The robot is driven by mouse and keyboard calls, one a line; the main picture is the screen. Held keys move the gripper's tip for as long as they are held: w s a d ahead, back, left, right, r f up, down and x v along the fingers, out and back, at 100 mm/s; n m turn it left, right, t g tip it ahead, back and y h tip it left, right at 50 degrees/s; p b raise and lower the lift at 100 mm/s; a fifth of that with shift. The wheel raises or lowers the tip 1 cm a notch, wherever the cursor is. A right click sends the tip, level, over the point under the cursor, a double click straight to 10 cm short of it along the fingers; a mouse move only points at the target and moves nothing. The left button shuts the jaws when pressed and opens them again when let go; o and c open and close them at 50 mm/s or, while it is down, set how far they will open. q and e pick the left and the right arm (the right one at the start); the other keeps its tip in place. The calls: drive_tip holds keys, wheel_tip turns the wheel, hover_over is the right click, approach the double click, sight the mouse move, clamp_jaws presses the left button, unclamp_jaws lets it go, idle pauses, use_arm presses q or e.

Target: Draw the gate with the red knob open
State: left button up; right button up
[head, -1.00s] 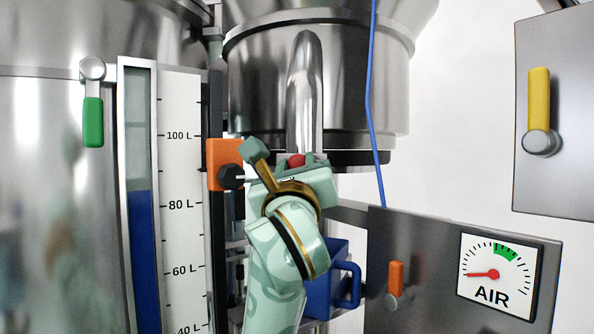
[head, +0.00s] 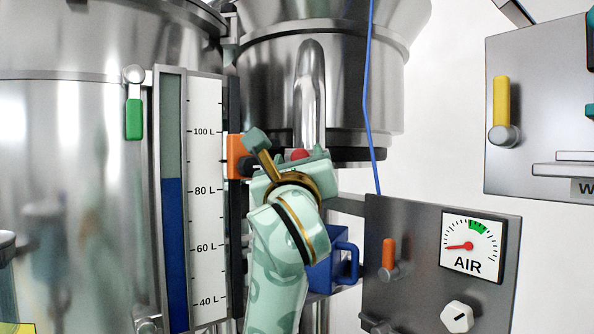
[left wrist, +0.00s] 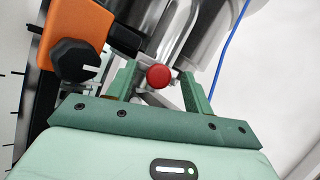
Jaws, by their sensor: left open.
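The red knob (head: 300,154) sits under the rim of the steel hopper (head: 330,90), in front of the bright vertical pipe. It also shows in the left wrist view (left wrist: 159,76). My left gripper (head: 296,160) is at the knob. In the left wrist view my left gripper (left wrist: 161,84) is open, with one green finger on each side of the knob. Gaps show between the fingers and the knob. The gate itself is mostly hidden behind my gripper and the hopper rim. My right gripper is not in view.
An orange block (head: 237,157) with a black knob (left wrist: 76,60) is close left of my left gripper. A blue container with a handle (head: 345,264) is below right. A blue cord (head: 368,110) hangs to the right. The AIR panel (head: 410,235) stands further right.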

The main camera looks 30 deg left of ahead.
use_arm(q)
drive_tip(key=shift+s+d+f, duration=0.15)
drive_tip(key=shift+s+f, duration=0.1)
drive_tip(key=shift+f, duration=0.05)
drive_tip(key=b+v, duration=0.6)
drive_tip(key=v, duration=0.9)
drive_tip(key=shift+s+d+b, duration=0.2)
drive_tip(key=shift+s+b, duration=0.1)
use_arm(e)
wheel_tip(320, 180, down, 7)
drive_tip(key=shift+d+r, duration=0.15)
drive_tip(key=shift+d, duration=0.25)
use_arm(q)
drive_tip(key=shift+r, duration=0.1)
